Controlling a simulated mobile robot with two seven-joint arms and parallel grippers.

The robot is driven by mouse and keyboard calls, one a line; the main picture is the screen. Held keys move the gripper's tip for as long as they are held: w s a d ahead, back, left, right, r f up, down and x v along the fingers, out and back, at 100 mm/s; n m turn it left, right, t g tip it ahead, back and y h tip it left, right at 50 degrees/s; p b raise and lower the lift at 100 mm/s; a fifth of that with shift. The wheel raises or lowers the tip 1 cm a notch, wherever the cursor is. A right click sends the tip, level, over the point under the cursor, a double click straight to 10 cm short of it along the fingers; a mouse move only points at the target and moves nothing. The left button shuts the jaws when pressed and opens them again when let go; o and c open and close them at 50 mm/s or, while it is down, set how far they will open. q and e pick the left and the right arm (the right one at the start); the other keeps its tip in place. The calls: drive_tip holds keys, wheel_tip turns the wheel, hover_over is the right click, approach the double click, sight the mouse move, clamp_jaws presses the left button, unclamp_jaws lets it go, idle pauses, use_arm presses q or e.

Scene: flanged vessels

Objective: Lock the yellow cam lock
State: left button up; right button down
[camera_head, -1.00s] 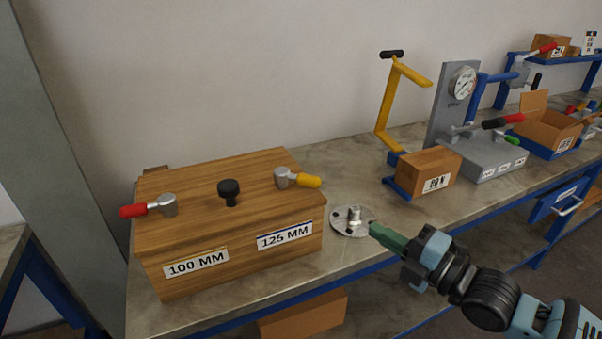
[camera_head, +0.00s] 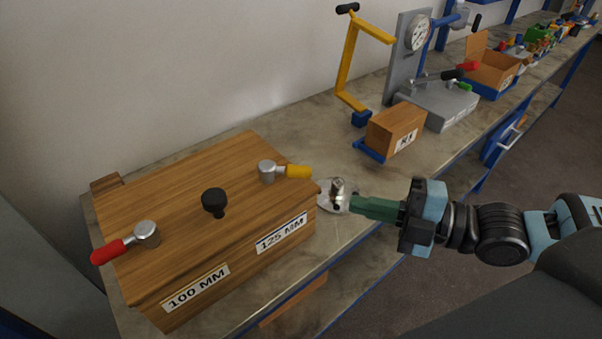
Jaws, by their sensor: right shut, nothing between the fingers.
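The yellow cam lock (camera_head: 296,171) has a grey metal hub and a yellow handle. It sits on the lid of a wooden box (camera_head: 160,240), at the right side above the "125 MM" label, with its handle pointing right past the lid's edge. A red-handled cam lock (camera_head: 110,250) sits at the left side of the lid, its handle pointing left. My right gripper (camera_head: 356,208) is shut and empty, its green fingers pointing left. It is just right of the box, lower in the picture than the yellow handle and apart from it. My left gripper is out of view.
A black knob (camera_head: 214,201) stands mid-lid. A metal flange disc (camera_head: 328,197) lies on the bench right of the box, partly behind my right fingertips. A small wooden block (camera_head: 396,133), a yellow lever frame (camera_head: 349,62) and a gauge stand (camera_head: 418,50) stand farther back.

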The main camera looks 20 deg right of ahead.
sight(289, 171)
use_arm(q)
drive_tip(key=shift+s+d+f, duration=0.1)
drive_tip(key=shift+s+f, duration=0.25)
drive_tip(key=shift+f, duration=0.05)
use_arm(e)
drive_tip(key=w+a+f, duration=0.1)
drive_tip(key=w+a, duration=0.5)
drive_tip(key=w, duration=0.3)
drive_tip(key=shift+w+f, duration=0.35)
idle(0.4)
use_arm(q)
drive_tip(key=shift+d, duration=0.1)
drive_tip(key=shift+b, duration=0.3)
